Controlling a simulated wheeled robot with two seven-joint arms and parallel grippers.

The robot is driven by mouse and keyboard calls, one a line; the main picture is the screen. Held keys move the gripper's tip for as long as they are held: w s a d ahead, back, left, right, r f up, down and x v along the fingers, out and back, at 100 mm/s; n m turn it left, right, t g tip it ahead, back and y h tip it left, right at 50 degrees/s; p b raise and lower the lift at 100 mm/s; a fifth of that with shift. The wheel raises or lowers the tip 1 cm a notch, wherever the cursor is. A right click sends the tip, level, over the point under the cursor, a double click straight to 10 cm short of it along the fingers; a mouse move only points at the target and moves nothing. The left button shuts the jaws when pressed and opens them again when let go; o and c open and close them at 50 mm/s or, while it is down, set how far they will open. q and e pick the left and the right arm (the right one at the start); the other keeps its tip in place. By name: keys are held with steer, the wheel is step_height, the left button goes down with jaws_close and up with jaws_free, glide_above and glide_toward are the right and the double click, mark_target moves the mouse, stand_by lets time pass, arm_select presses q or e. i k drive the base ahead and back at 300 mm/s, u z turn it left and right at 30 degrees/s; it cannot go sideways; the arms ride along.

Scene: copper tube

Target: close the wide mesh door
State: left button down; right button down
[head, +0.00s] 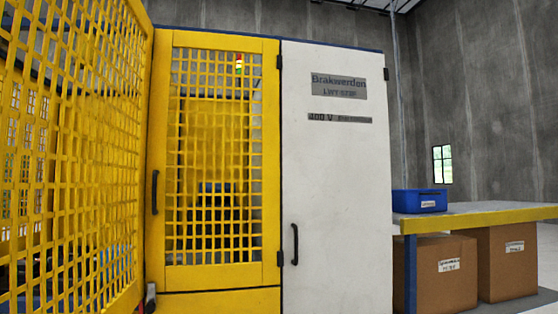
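A large yellow mesh panel (75,150) fills the left side, close to me and angled toward me; it looks like the wide mesh door, swung out. Its near edge is cut off by the frame. A dark curved piece (10,50) shows at its upper left, perhaps a handle. Its far edge meets the machine beside a narrower yellow mesh door (163,130). That narrower door looks shut, with a black handle (155,192) on its left side and hinges on its right. Neither of my grippers shows.
A white cabinet front (340,190) with a black handle (294,244) stands right of the narrower door. Further right, a table (480,216) carries a blue bin (419,201), with cardboard boxes (445,285) below. Machinery shows dimly through the mesh.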

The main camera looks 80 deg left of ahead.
mark_target(128, 298)
steer(key=u, duration=3.6)
steer(key=i, duration=0.5)
steer(key=z, duration=0.55)
steer(key=k, duration=1.3)
steer(key=u, duration=0.1)
steer(key=i, duration=0.7)
steer(key=u, duration=0.55)
